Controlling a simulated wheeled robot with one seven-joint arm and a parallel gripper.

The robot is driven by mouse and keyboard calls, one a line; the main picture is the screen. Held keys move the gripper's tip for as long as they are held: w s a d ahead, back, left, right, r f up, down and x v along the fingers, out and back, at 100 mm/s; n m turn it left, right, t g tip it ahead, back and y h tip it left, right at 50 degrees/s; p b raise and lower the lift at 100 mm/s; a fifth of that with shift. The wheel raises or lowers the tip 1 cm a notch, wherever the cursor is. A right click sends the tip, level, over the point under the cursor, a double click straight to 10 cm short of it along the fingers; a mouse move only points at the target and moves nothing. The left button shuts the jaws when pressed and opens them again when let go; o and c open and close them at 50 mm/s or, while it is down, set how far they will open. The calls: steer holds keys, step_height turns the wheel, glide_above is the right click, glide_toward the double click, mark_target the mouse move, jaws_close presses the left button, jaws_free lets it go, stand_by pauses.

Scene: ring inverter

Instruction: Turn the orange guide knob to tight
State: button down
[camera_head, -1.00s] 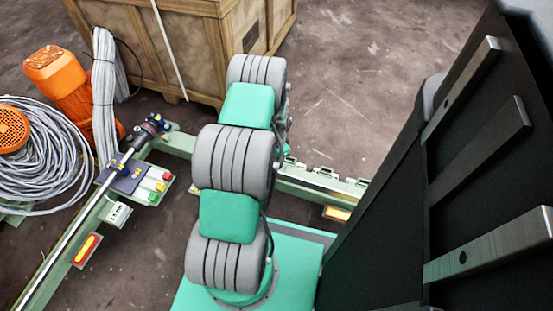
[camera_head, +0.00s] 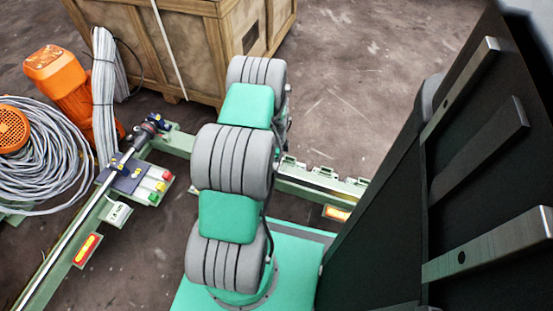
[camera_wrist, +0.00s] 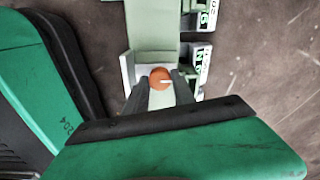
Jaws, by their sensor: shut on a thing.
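The orange guide knob (camera_wrist: 159,77) shows in the wrist view, round, with a white pointer mark that points to the right. My gripper (camera_wrist: 160,90) has one dark finger on each side of the knob and is shut on it. The knob sits on a pale green machine part (camera_wrist: 152,30). In the head view my grey and green arm hides the gripper and the knob.
Green label plates (camera_wrist: 203,60) stand right of the knob. In the head view are a wooden crate (camera_head: 190,45), an orange motor (camera_head: 57,72), coiled grey cable (camera_head: 45,160), a green rail with buttons (camera_head: 150,185) and a dark panel (camera_head: 450,150).

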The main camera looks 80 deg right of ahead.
steer(key=shift+s, duration=0.1)
stand_by(0.4)
steer(key=c, duration=1.1)
jaws_free()
steer(key=shift+o, duration=0.2)
step_height(320, 180, up, 8)
steer(key=p, duration=0.6)
steer(key=shift+r, duration=0.1)
